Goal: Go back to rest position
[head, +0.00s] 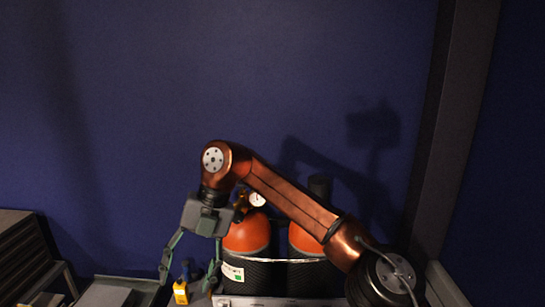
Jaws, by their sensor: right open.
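My right arm (293,202) comes in from the lower right and bends over at its elbow-like joint. My right gripper (188,281) hangs down from it, its fingers spread apart and nothing held between them. Behind or below the fingers is a small yellow item (181,292) with a blue part; I cannot tell how far it is from the fingertips. My left gripper is not in view.
Two orange-topped cylinders (247,233) with dark bodies stand beside the gripper, partly behind my arm. One carries a round gauge (257,199). A grey tray (103,295) lies lower left, near a dark slatted unit (22,255). A blue wall (215,75) fills the back.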

